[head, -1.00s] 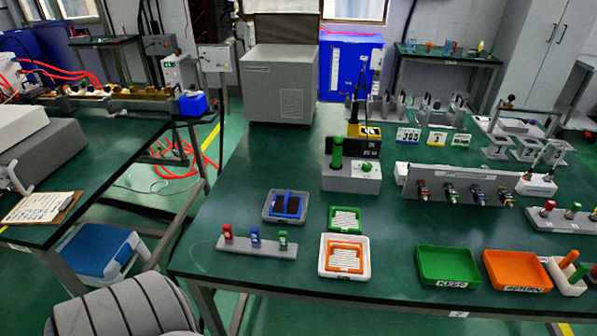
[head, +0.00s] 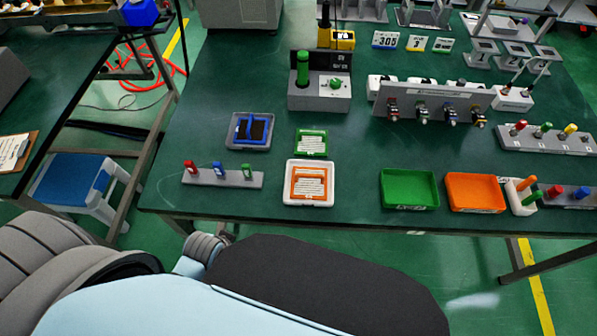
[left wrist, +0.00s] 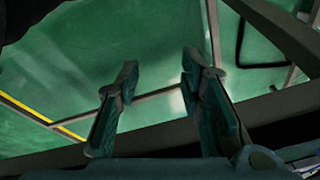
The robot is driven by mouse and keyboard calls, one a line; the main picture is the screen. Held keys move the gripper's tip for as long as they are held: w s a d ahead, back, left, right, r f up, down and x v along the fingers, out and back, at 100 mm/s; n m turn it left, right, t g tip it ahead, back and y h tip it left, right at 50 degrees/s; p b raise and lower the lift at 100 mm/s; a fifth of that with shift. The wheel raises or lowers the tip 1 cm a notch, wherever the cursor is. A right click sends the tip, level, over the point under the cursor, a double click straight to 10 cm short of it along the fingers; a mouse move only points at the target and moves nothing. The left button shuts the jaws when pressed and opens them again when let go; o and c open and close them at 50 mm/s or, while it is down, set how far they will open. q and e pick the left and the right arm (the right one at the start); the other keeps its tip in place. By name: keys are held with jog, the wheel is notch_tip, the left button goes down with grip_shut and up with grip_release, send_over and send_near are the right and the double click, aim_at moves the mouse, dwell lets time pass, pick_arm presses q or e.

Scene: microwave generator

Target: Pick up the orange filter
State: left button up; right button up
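The orange filter (head: 309,195) is a square orange frame around a pale, ribbed middle. It lies in a white tray (head: 309,203) near the table's front edge in the head view. My left gripper (left wrist: 158,80) shows in the left wrist view with its two dark fingers apart and nothing between them. It is over green floor, away from the filter. The head view shows my arm low in the picture but not my left gripper. My right gripper is not in view.
A green-framed filter (head: 311,142) sits just behind the orange one. A blue-framed piece (head: 249,130) and a grey rack (head: 223,178) are to the left. Green (head: 408,189) and orange (head: 475,193) trays are to the right. The table's front edge lies before them.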

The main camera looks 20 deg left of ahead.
pick_arm(q)
jog(key=w+d+r+m+p, duration=0.2)
jog(key=w+r, duration=0.1)
jog(key=r, duration=1)
jog(key=m+h, duration=0.6)
jog(key=m, duration=0.6)
send_near(308, 175)
jog(key=shift+m+t, duration=0.4)
jog(key=shift+m, duration=0.2)
jog(key=x, duration=0.3)
jog(key=b+x, duration=0.1)
jog(key=x, duration=0.2)
jog(key=b+x, duration=0.1)
jog(key=x, duration=0.2)
jog(key=shift+s+d+f, duration=0.2)
jog(key=shift+d+f, duration=0.05)
jog(key=shift+a, duration=0.1)
grip_shut()
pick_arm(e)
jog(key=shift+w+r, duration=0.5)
